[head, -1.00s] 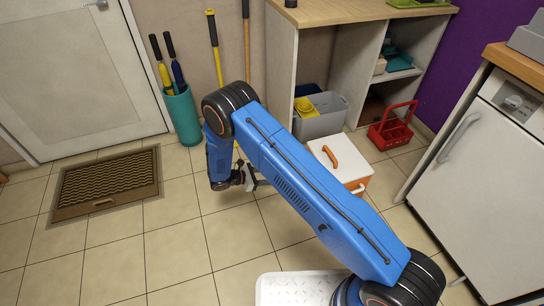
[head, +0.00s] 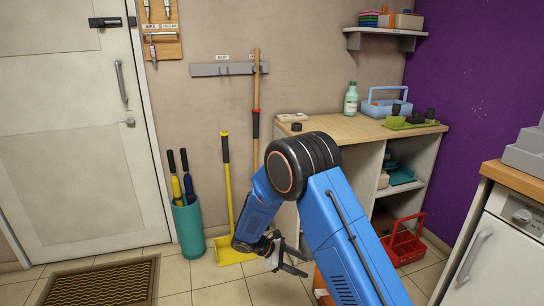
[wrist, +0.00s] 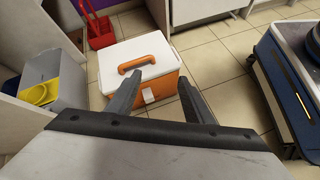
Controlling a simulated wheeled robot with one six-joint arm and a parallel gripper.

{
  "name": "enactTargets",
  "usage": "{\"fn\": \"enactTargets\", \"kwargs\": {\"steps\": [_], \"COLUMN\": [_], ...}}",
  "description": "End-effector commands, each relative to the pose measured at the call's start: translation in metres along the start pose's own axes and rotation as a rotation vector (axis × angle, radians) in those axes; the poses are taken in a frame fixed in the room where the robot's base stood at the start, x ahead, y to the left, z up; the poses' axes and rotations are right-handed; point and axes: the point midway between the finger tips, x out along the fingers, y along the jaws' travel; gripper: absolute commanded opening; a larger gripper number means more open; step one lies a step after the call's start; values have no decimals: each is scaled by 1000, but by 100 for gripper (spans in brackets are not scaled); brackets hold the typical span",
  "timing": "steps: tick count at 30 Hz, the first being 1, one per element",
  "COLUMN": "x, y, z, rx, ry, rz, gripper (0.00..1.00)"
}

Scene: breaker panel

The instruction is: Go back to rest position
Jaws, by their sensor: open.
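My gripper (head: 291,263) is in the lower middle of the head view, at the end of my blue arm, low in front of the workbench. In the wrist view my gripper (wrist: 160,95) shows two dark fingers spread apart with nothing between them. Beyond the fingers an orange cooler box (wrist: 155,85) with a white lid and orange handle stands on the tiled floor. I cannot tell how far the fingertips are from it. My arm hides most of that box in the head view.
A wooden-topped workbench (head: 350,128) stands behind my arm. A red caddy (head: 404,243) is on the floor at right, near a white cabinet (head: 500,255). A yellow dustpan (head: 232,250) and teal bin (head: 188,228) stand by the wall. A doormat (head: 100,284) lies at left.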

Motion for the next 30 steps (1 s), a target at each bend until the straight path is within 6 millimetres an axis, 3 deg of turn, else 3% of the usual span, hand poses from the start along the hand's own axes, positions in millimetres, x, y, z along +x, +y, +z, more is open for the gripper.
{"fn": "enactTargets", "kwargs": {"steps": [3, 14, 30], "x": [-6, -17, -27], "y": [2, -10, -63], "z": [40, 146, 282], "rx": [73, 289, 618], "ry": [46, 180, 386], "rz": [-43, -168, -330], "gripper": [47, 47, 47]}}
